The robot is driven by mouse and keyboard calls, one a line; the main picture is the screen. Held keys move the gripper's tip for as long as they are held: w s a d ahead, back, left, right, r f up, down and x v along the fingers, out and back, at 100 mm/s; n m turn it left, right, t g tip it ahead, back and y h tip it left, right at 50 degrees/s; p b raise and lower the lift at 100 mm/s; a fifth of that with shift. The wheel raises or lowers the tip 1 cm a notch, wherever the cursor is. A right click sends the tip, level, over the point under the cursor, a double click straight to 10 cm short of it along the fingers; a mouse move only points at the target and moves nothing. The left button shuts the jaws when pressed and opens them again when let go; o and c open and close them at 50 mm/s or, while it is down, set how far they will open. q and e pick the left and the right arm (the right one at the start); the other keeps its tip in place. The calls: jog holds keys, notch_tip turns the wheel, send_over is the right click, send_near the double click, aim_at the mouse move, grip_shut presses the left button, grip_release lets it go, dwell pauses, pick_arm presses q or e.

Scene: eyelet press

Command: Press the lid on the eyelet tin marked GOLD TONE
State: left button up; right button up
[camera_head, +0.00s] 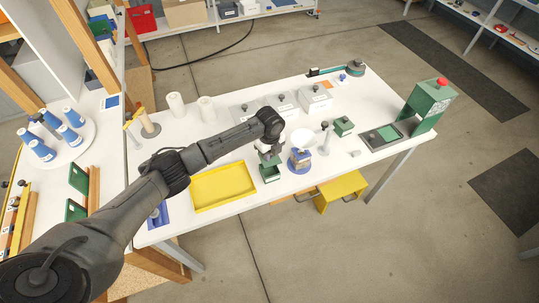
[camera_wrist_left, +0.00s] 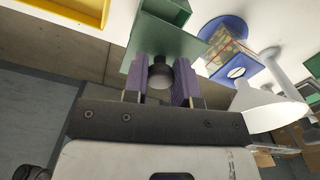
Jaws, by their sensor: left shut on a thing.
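My left gripper (camera_head: 266,148) is shut on the dark knob (camera_wrist_left: 160,75) of a flat green lid (camera_wrist_left: 165,48). In the left wrist view the purple finger pads sit on both sides of the knob. An open green tin (camera_wrist_left: 168,10) shows just beyond the lid; in the head view it is the green tin (camera_head: 270,174) under the gripper. I cannot tell whether the lid touches the tin. Another green tin (camera_head: 343,126) stands to the right. No GOLD TONE marking is readable. My right gripper is not in view.
A patterned tin on a blue base (camera_head: 300,160) and a white lampshade-like disc (camera_head: 302,138) stand close right of the gripper. A yellow tray (camera_head: 222,186) lies to the left. Knobbed boxes (camera_head: 283,99) are behind. A green press (camera_head: 430,105) stands at the right end.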

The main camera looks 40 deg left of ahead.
pick_arm(q)
jog(key=shift+s+a+f, duration=0.1)
jog(key=shift+f, duration=0.15)
jog(key=shift+f+b, duration=0.2)
jog(key=shift+b, duration=0.15)
notch_tip(320, 180, down, 3)
jog(key=b, duration=0.3)
jog(key=shift+f+b, duration=0.75)
jog(key=shift+f, duration=0.4)
jog(key=shift+p, duration=0.35)
jog(key=shift+p, duration=0.3)
jog(key=shift+f, duration=0.15)
dwell(1.0)
